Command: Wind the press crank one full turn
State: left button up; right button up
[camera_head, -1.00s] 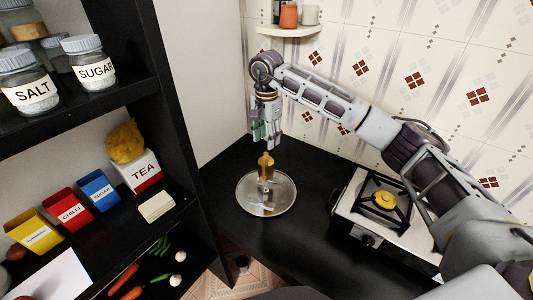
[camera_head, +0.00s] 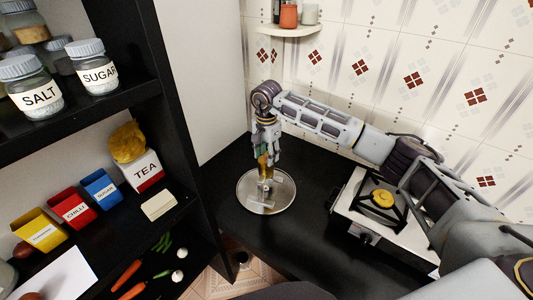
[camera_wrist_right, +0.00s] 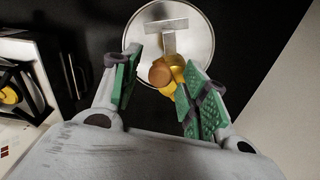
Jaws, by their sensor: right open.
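The press (camera_head: 282,196) is a round, shiny metal disc on the black counter, with a metal bar across its top. Its crank handle (camera_head: 263,161) is an upright amber knob, partly hidden by my gripper in the head view. In the right wrist view the crank handle (camera_wrist_right: 160,74) shows its brown end between my fingers, closer to the right-hand one. My right gripper (camera_head: 267,156) points down at the handle. Its green-padded fingers (camera_wrist_right: 158,88) are open on either side of the handle, with a gap at the left finger. My left gripper is not in view.
A stove (camera_head: 353,213) with a yellow burner stands right of the press. A black shelf unit (camera_head: 190,150) with jars and boxes rises on the left. A small wall shelf (camera_head: 290,31) is above my arm. The counter (camera_head: 290,244) in front of the press is clear.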

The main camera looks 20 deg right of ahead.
grip_shut()
jog(key=shift+a+m, duration=0.15)
jog(key=shift+m, duration=0.15)
